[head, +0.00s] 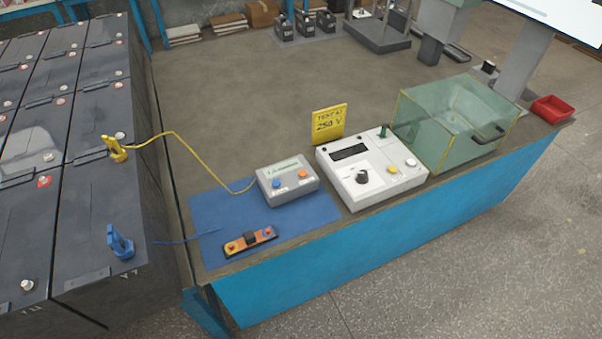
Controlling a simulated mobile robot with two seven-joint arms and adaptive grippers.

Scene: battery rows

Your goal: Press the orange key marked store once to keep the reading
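A small grey meter box (290,196) sits on the blue mat (212,213) near the bench's front left. Its top has a greenish display (283,168) with writing too small to read. An orange round key (303,174) is at the right of its face and a blue key (276,184) at the left. Labels by the keys are too small to read. A yellow lead runs from the meter's left side to a yellow clip (117,150) on a battery. A blue clip (120,243) with a blue lead is on a nearer battery. Neither gripper is in view.
An orange and black tool (250,241) lies in front of the meter. A white instrument (371,170) with a knob stands to its right, with a yellow sign (328,122) behind. Farther right are a glass tank (455,125) and red tray (552,109). The bench behind the meter is clear.

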